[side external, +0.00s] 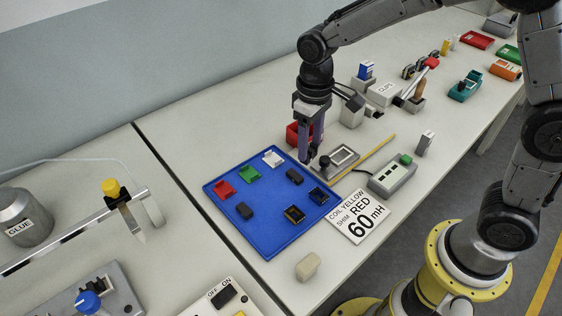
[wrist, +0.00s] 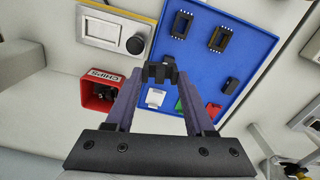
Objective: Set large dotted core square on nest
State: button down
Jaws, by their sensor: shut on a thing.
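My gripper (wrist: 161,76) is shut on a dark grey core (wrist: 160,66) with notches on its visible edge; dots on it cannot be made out. In the side view my gripper (side external: 308,158) points down above the table by the back right corner of the blue tray, and the core is mostly hidden. The nest (side external: 342,158), a grey plate with a pale framed window and a black knob, lies just right of the gripper. In the wrist view the nest (wrist: 112,28) is at upper left, apart from the held core. Nothing shows in its window.
The blue tray (side external: 265,252) holds red, green and white parts and several dark cores. A red CHIPS bin (wrist: 98,93) stands close behind the gripper. A yellow rod, a grey box with a green button (side external: 391,177) and a printed card (side external: 358,217) lie near the nest.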

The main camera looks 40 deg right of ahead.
jog(key=s+d+r+m, duration=0.1)
jog(key=d+r+m, duration=0.1)
jog(key=d, duration=0.8)
jog(key=shift+s+d+r, duration=0.15)
jog(key=shift+d+r, duration=0.1)
jog(key=shift+r, duration=0.35)
jog(key=shift+f, duration=4.25)
jog(key=shift+f, duration=0.1)
jog(key=shift+c, duration=0.9)
grip_release()
